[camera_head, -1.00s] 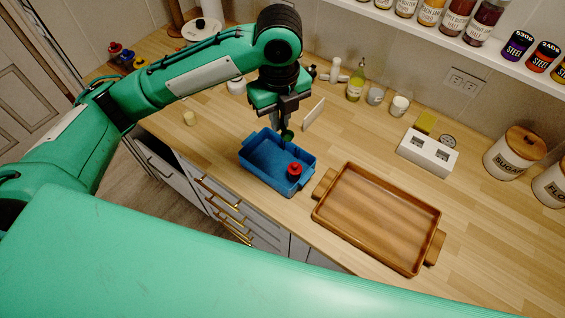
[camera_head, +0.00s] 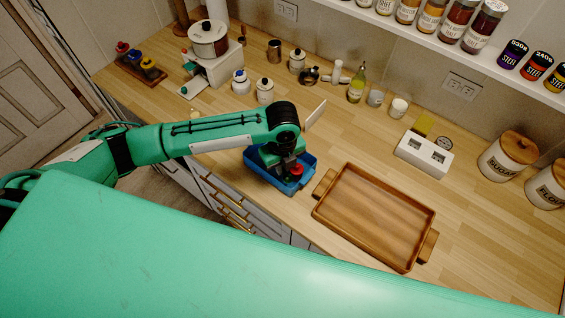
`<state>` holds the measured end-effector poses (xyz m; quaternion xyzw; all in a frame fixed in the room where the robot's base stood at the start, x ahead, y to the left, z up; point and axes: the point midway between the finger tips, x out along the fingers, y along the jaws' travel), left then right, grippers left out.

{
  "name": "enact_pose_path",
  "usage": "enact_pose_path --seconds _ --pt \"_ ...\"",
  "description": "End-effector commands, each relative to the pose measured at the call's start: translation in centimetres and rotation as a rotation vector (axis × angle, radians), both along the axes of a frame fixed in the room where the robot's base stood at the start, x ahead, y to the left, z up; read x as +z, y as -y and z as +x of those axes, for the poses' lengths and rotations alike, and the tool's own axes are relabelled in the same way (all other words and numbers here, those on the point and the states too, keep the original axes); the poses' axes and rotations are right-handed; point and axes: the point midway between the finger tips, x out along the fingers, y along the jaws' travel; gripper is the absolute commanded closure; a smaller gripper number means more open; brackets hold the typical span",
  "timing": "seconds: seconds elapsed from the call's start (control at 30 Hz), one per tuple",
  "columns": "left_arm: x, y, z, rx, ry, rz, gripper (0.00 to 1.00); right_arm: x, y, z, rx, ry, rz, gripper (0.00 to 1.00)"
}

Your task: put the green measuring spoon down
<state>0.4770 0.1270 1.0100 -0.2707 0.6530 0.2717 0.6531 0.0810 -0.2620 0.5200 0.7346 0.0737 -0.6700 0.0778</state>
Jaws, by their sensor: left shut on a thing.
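My left gripper (camera_head: 291,174) is low at the blue bin (camera_head: 265,179), beside the red-topped item (camera_head: 297,169) in the bin's right part. The gripper is shut on the green measuring spoon. The spoon itself is hidden now behind the gripper and wrist; a second ago its small dark green bowl showed below the fingers. I cannot tell whether the spoon touches the bin floor. My right gripper is not in view.
A wooden tray (camera_head: 318,215) lies empty right of the bin. A white two-slot box (camera_head: 424,155) stands beyond it. Upright behind the bin is a thin pale board (camera_head: 316,115). Canisters (camera_head: 508,156) stand far right. Counter right of the tray is clear.

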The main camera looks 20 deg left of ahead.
Motion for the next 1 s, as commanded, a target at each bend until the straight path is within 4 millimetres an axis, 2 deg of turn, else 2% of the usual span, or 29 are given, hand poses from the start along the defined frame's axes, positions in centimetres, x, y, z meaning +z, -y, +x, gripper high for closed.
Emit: enact_pose_path --seconds 0.8,0.83,0.9,1.0 --pt "-1.5 0.0 0.0 0.0 0.001 0.0 1.0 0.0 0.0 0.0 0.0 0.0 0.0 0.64" --pt "-1.5 0.0 0.0 0.0 0.001 0.0 0.84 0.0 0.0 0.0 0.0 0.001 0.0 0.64" --pt "-1.5 0.0 0.0 0.0 0.001 0.0 0.71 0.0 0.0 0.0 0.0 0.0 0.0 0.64" --pt "-1.5 0.0 0.0 0.0 0.001 0.0 0.69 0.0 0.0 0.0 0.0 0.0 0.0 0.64"
